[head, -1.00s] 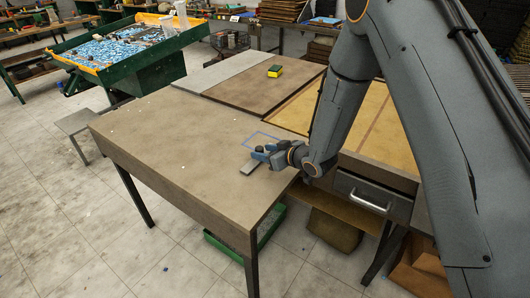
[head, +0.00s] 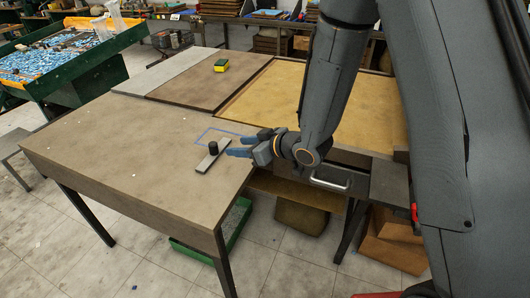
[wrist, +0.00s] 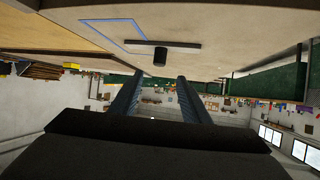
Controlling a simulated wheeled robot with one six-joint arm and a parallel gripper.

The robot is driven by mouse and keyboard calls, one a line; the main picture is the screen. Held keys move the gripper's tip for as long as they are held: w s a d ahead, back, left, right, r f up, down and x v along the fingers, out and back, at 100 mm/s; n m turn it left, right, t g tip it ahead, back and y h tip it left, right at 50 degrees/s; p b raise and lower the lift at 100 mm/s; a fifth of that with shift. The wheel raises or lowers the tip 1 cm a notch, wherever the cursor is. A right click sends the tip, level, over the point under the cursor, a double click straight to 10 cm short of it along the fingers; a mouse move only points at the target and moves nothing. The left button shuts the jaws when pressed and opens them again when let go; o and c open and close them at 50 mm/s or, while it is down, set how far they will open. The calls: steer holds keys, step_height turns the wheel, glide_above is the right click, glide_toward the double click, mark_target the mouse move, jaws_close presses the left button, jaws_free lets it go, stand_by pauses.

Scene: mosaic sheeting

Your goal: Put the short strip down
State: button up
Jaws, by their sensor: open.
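The short strip (head: 207,163) is a flat grey bar with a black knob (head: 213,147) standing on it. It lies flat on the brown tabletop near the right edge. Its far end meets the near side of a blue outlined rectangle (head: 205,131), and most of it lies outside the outline. My gripper (head: 229,147) is open and empty, just right of the knob and apart from it. In the wrist view, the strip (wrist: 182,43) and knob (wrist: 160,56) show beyond the gap between the two open fingers (wrist: 155,92).
The brown table (head: 120,150) is mostly bare. A yellow and green sponge (head: 221,65) lies on a darker board farther back. A yellowish framed panel (head: 285,95) is behind my arm. A drawer with a metal handle (head: 330,182) is below right.

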steer(key=s+d+r+m+h, duration=0.1)
steer(key=s+d+m+h, duration=0.2)
steer(key=d, duration=0.7)
steer(key=d+r+m+h, duration=0.1)
steer(key=d+m+h, duration=0.3)
steer(key=d, duration=0.5)
steer(key=s+d+r+m+g+h, duration=0.1)
steer(key=s+d+g, duration=0.2)
steer(key=s, duration=0.5)
steer(key=s+d+r+m+g+h, duration=0.2)
steer(key=s+d+g, duration=0.1)
steer(key=s, duration=0.6)
steer(key=shift+d+m, duration=0.3)
steer(key=shift+d, duration=0.2)
